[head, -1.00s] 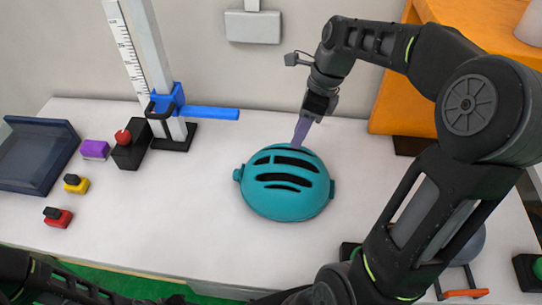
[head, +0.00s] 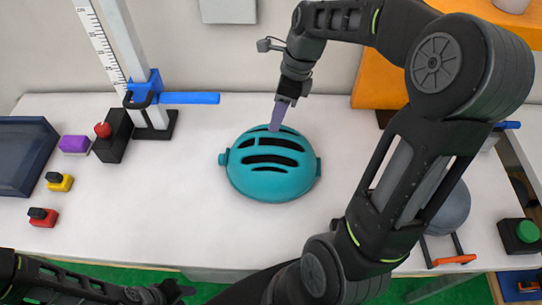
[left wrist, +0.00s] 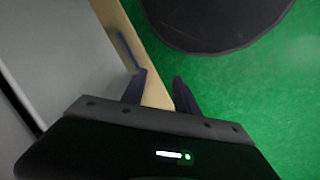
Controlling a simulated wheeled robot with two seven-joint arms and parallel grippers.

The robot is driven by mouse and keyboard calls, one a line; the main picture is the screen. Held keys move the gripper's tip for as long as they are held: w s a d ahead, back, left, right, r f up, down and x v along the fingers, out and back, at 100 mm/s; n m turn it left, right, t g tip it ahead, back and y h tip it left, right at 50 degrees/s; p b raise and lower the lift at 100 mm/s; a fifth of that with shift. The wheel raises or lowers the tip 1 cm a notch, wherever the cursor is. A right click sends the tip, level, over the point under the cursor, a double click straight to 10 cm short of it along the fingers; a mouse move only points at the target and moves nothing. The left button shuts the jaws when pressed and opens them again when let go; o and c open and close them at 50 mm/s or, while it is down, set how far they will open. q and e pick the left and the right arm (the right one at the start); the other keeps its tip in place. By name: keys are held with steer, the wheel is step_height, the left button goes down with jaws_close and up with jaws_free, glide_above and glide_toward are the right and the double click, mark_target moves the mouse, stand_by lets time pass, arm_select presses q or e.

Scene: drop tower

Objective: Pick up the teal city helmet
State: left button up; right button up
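The teal city helmet (head: 262,185) sits on the white table in the middle of the head view, its dark vent slots facing up. My right gripper (head: 277,118) comes down from above at the helmet's far edge, with its purple finger touching or just in front of the shell. The fingers overlap from this side, so I cannot tell whether they are apart or closed on the rim. My left gripper (left wrist: 160,88) shows in the left wrist view with its two dark fingers apart and nothing between them, over the table edge and green floor.
A drop tower with a ruler and blue arm (head: 188,98) stands at the back left. A black box with a red button (head: 112,138), purple (head: 75,144), yellow (head: 60,182) and red (head: 43,217) blocks, and a dark blue tray (head: 22,155) lie left. A grey dome (head: 450,210) stands right.

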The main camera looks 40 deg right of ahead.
steer(key=shift+p+x, duration=0.5)
steer(key=shift+x, duration=2.05)
steer(key=shift+c, duration=0.2)
jaws_close()
